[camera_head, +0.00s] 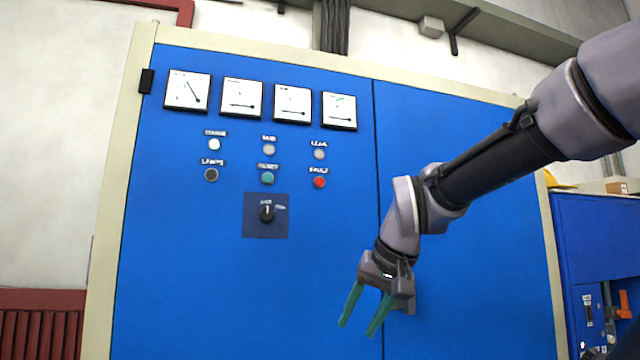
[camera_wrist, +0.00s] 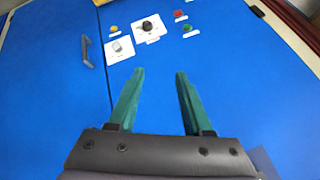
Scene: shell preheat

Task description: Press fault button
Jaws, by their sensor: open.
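The fault button (camera_head: 319,182) is a small red round button under a label reading FAULT, on the blue cabinet front (camera_head: 170,270) in the head view. It is the right one in the lower row of buttons. My gripper (camera_head: 357,328) is open and empty, below and to the right of the button and clearly apart from it, fingers pointing down. In the wrist view my gripper's green fingers (camera_wrist: 160,74) are spread over a blue surface. A red button (camera_wrist: 187,28) shows there beyond the fingers; I cannot tell whether it is the same one.
Beside the fault button is a green button (camera_head: 267,178); a dark lamp button (camera_head: 211,175) is further left. A black rotary switch (camera_head: 267,213) sits below, several gauges (camera_head: 240,97) above. The wrist view shows a grey handle (camera_wrist: 87,51) and a black knob (camera_wrist: 147,27).

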